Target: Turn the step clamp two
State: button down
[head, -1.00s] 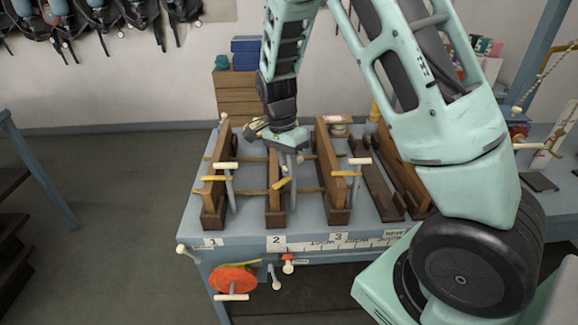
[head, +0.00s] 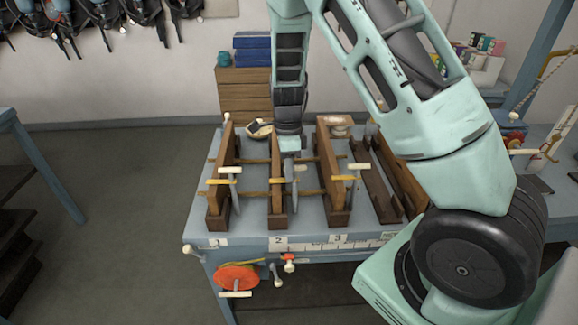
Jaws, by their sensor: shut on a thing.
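Clamp two (head: 278,181) is at the middle wooden step, above the bench label 2. Its yellow bar lies about level across the step top. My gripper (head: 292,176) points down from above on the right of that step and is shut on the clamp's handle. The handle is mostly hidden by the fingers, and only a pale end shows to their right.
The blue-grey bench (head: 255,217) carries upright wooden boards (head: 327,165) close to both sides of my gripper. A pale round object (head: 258,130) lies behind it. An orange disc (head: 237,277) hangs below the bench front. Open floor (head: 120,220) is to the left.

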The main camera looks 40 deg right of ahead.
jog(key=shift+d+m, duration=0.15)
jog(key=shift+m, duration=0.35)
jog(key=c, duration=1.5)
grip_release()
jog(key=shift+r, duration=0.1)
jog(key=w+r+b, duration=0.1)
jog(key=r, duration=0.4)
jog(key=w+d+r+b, duration=0.1)
jog(key=r, duration=0.5)
jog(key=w+d+r+b, duration=0.1)
jog(key=r, duration=0.5)
